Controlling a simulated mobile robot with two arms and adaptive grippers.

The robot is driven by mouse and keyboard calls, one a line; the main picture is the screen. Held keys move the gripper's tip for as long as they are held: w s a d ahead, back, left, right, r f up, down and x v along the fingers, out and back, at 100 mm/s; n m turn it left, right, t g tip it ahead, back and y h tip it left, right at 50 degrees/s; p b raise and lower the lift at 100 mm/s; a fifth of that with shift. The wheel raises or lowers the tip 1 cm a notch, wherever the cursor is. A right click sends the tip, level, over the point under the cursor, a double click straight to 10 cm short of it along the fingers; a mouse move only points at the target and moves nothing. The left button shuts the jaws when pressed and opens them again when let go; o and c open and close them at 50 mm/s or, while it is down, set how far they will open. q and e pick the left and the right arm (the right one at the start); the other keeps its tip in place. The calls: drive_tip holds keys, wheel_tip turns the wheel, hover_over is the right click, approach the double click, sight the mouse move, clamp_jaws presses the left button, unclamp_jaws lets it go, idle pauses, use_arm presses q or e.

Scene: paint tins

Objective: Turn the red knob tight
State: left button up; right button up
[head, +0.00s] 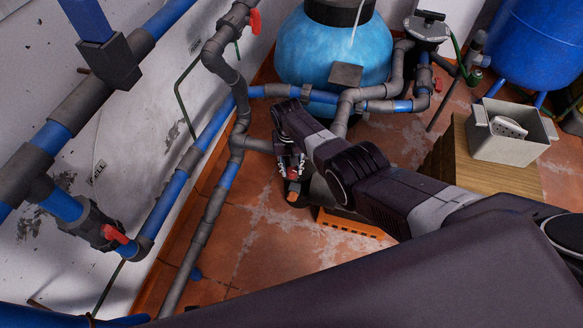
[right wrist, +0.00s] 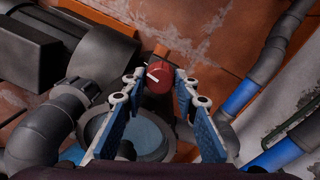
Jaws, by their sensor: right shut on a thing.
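The red knob (right wrist: 158,79) shows in the right wrist view, a short round cap with a white mark line on its top. My right gripper (right wrist: 155,82) has a fingertip at either side of it and is shut on it. In the head view my right gripper (head: 291,168) reaches down beside the grey pipes, with a bit of red between its fingers. The fingers and arm hide most of the knob's mount there. My left gripper is not in view.
A dark pump body (right wrist: 95,50) and a round clear-lidded housing (right wrist: 140,135) crowd the right gripper. Grey and blue pipes (head: 218,122) run along the left wall. A blue tank (head: 330,50) stands behind. A grey bin (head: 510,147) sits on a wooden box (head: 480,170). Tiled floor (head: 270,250) lies open in front.

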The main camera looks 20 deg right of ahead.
sight(290, 170)
idle(0.4)
drive_tip(key=o, duration=0.9)
drive_tip(key=r, duration=1.2)
drive_tip(key=shift+a, duration=0.25)
